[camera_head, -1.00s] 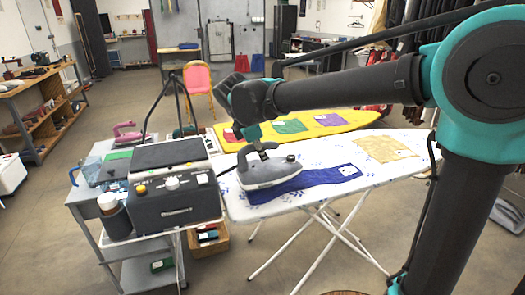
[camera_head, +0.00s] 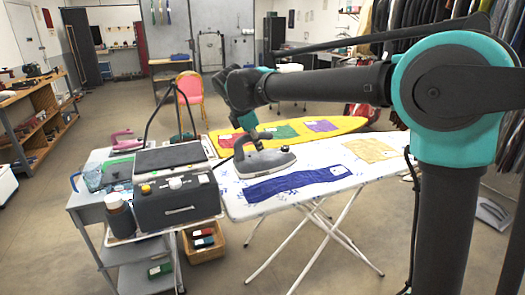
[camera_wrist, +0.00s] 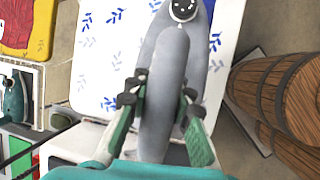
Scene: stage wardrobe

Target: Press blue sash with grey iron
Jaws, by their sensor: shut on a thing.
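The blue sash (camera_head: 297,184) lies lengthwise on the white ironing board (camera_head: 237,207), with a small white label near its right end. The grey iron (camera_head: 266,163) is over the board just beyond the sash's left half, nose to the right. I cannot tell whether its sole touches the board. My gripper (camera_head: 243,146) is shut on the iron's handle from above. In the wrist view, my fingers (camera_wrist: 158,97) sit either side of the grey handle (camera_wrist: 156,118). A sliver of blue sash (camera_wrist: 209,10) shows beside the iron there.
A yellow board (camera_head: 343,125) with red, green and purple cloths stands behind. A tan cloth (camera_head: 370,150) lies at the white board's right. A cart with a dark steam station (camera_head: 178,200) and a pink iron (camera_head: 121,139) stands at left, a crate (camera_head: 205,246) beside it.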

